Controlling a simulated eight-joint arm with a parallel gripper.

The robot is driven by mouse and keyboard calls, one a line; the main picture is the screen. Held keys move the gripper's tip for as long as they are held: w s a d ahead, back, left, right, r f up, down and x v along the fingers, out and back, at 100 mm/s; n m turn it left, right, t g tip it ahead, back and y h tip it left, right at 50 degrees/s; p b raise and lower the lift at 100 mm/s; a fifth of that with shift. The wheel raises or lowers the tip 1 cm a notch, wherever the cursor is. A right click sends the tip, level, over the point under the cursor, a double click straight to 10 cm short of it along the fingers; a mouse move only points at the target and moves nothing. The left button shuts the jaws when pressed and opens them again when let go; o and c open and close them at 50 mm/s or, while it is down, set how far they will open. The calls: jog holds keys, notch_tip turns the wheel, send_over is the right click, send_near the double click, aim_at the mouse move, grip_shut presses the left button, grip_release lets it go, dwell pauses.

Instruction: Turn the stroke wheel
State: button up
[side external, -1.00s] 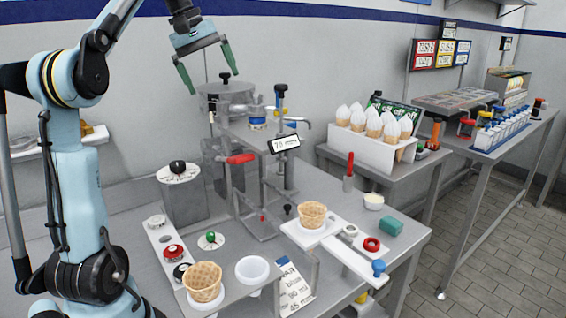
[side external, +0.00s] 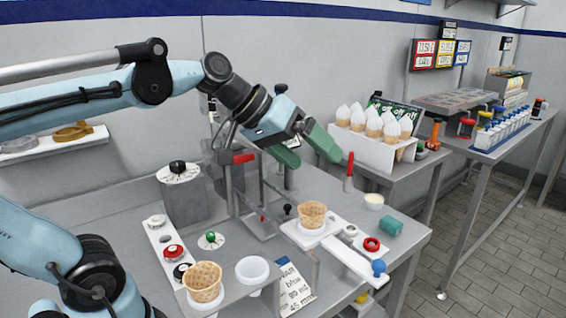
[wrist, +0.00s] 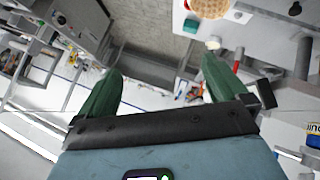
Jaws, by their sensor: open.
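My gripper (side external: 316,158) is open and empty, its two green fingers pointing down and right in front of the dispenser stand. In the wrist view my gripper (wrist: 162,68) has nothing between its fingers. I cannot tell for certain which part is the stroke wheel. A white dial with a black knob (side external: 178,171) sits on a grey box to the left. A smaller white dial with a green knob (side external: 211,240) lies on the bench. A black knob (side external: 281,88) shows above my wrist. My arm hides much of the dispenser and its sign.
A waffle cone (side external: 312,213) stands on a white slide with a blue knob (side external: 379,267). A red-handled tool (side external: 350,164) stands right of my gripper. A white rack (side external: 368,150) holds several filled cones.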

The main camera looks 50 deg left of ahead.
jog(key=s+a+f+m+y, duration=0.1)
jog(key=s+f+y, duration=0.1)
jog(key=f, duration=0.4)
jog(key=s+a+f+m+g+y, duration=0.1)
jog(key=s+f, duration=0.2)
jog(key=f, duration=0.3)
jog(key=shift+s+a+f+m+y, duration=0.25)
jog(key=shift+a+f+m+y, duration=0.05)
jog(key=shift+y, duration=0.1)
jog(key=shift+s+a+f, duration=0.2)
jog(key=shift+f, duration=0.1)
jog(key=shift+c, duration=1.1)
jog(key=shift+r, duration=0.2)
jog(key=shift+c, duration=1.3)
notch_tip(320, 180, up, 18)
jog(key=shift+r, duration=0.1)
jog(key=shift+c, duration=0.5)
jog(key=n+g, duration=0.3)
jog(key=g, duration=0.4)
send_over(177, 163)
notch_tip(177, 163, down, 3)
jog(key=shift+f, duration=6.75)
jog(key=c, duration=1.1)
